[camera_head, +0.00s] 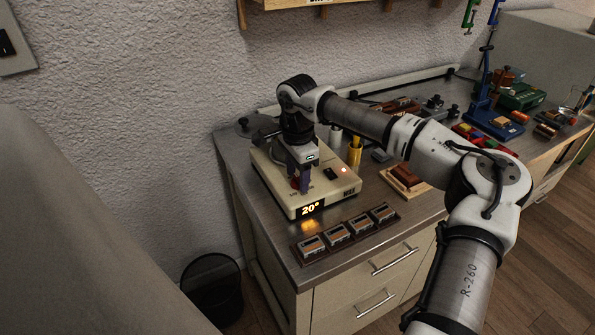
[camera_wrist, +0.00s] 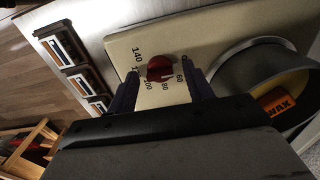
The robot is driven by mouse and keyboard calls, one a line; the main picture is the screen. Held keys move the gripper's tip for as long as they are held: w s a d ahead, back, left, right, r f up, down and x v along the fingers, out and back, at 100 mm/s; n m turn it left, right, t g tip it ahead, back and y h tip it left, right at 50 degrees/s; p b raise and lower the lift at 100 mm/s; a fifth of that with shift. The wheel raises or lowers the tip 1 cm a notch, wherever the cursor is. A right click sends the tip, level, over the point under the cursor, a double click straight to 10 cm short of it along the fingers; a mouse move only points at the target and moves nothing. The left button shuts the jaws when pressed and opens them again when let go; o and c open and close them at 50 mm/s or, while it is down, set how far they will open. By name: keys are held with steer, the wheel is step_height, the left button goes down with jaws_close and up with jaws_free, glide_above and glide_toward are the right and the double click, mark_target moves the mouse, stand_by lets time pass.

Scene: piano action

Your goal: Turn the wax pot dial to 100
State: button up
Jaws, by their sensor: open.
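The wax pot's cream base (camera_head: 335,194) stands on the bench, its lit display (camera_head: 311,209) reading 20°. In the wrist view, its red dial (camera_wrist: 160,68) sits on the cream face (camera_wrist: 130,40), with numbers 60, 80, 100 and 140 legible around it. I cannot tell which number the dial points at. My gripper (camera_wrist: 164,76) is open, with one dark finger on each side of the dial and visible gaps between. In the head view, my gripper (camera_head: 300,186) points down over the base's front and hides most of the dial.
The round pot (camera_wrist: 225,72) with an orange wax block (camera_wrist: 280,103) lies right of the dial in the wrist view. A rack of several small blocks (camera_head: 338,233) lies in front of the base. Tools crowd the bench's right.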

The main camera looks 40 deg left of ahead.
steer(key=c, duration=1)
steer(key=shift+o, duration=0.2)
